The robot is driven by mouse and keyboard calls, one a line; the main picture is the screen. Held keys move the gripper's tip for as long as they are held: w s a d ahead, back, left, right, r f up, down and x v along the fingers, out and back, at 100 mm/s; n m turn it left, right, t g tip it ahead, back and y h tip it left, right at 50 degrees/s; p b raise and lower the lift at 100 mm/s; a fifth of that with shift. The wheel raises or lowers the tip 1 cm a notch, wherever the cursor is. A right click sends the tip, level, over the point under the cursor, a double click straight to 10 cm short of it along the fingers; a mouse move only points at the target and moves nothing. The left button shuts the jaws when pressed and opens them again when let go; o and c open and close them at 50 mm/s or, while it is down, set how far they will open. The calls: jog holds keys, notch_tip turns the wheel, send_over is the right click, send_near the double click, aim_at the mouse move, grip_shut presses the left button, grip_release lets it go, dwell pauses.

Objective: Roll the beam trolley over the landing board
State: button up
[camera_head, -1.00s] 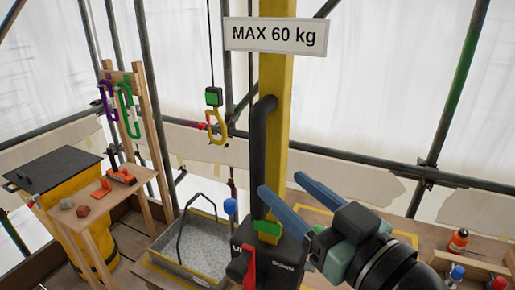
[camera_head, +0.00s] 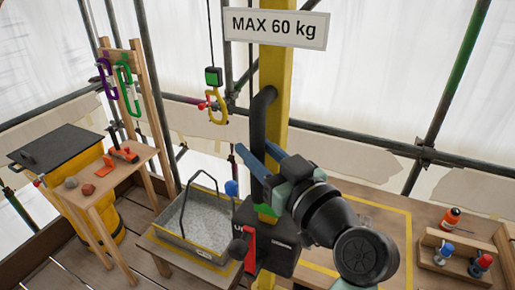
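The beam trolley itself is not visible; a cable runs down from above the frame to a green-and-black block (camera_head: 213,77) and a yellow hook (camera_head: 216,108), hanging left of the yellow post. A board with a yellow outline (camera_head: 396,222), perhaps the landing board, lies on the bench right of the post, partly hidden by my arm. My gripper (camera_head: 253,148) has blue fingers, spread apart, in front of the black curved pipe (camera_head: 263,112) on the post. I cannot tell whether they touch it. Nothing shows held between them.
A black control box (camera_head: 283,255) with a red lever (camera_head: 250,248) stands below my gripper. A grey-filled tray (camera_head: 212,222) with a wire handle is left of it. A wooden rack (camera_head: 128,165) stands further left. Several small bottles sit at the right.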

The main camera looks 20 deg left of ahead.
grip_shut()
dwell(1.1)
